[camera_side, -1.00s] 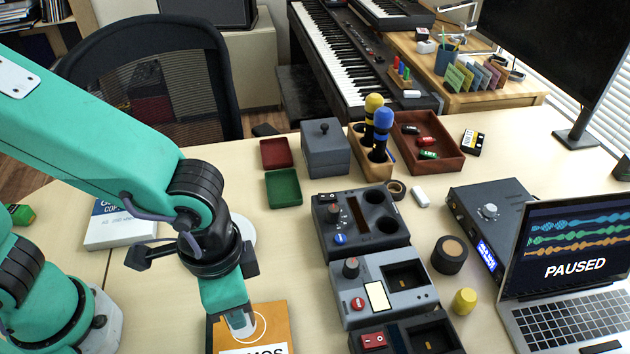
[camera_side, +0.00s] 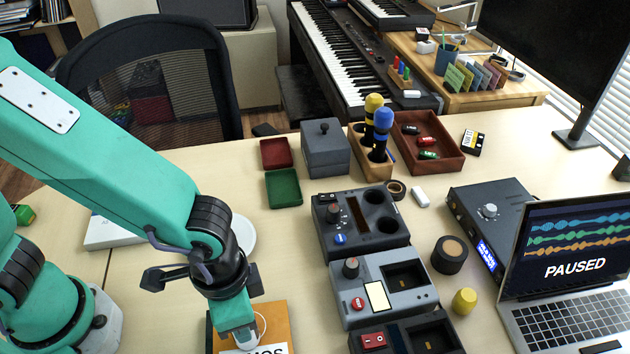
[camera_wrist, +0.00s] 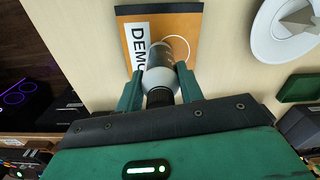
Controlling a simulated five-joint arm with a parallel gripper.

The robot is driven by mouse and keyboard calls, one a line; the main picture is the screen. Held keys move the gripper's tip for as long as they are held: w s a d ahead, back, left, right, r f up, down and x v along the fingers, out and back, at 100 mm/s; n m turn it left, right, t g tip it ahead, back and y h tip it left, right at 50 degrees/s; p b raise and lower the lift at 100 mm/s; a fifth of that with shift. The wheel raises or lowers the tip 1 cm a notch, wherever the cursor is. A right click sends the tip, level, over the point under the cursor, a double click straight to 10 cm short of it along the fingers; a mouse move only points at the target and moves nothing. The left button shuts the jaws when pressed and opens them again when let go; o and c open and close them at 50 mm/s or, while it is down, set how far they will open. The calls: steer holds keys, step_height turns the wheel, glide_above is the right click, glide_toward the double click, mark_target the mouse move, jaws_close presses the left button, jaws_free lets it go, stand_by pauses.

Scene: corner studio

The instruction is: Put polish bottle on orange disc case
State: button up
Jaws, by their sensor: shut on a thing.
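The orange disc case (camera_side: 277,312) lies flat on the desk at the bottom of the side view, with a white label reading DEMOS. It also shows in the wrist view (camera_wrist: 190,25). My gripper (camera_side: 242,342) is over the case in the side view. In the wrist view my gripper (camera_wrist: 162,76) is shut on the polish bottle (camera_wrist: 161,76), a grey-white bottle with a dark part nearest the wrist. The bottle overlaps the case in that view. My gripper hides most of the bottle in the side view. I cannot tell whether the bottle touches the case.
Grey device boxes (camera_side: 376,285) stand just right of the case. A white dish (camera_side: 248,238) is behind my wrist. Green (camera_side: 283,189) and red (camera_side: 276,153) trays lie farther back. A laptop (camera_side: 565,265) is at right. The desk between the case and green tray is mostly clear.

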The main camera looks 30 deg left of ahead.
steer(key=shift+f, duration=0.15)
steer(key=o, duration=1)
steer(key=shift+o, duration=0.2)
steer(key=shift+r, duration=0.2)
step_height(320, 180, up, 12)
stand_by(0.3)
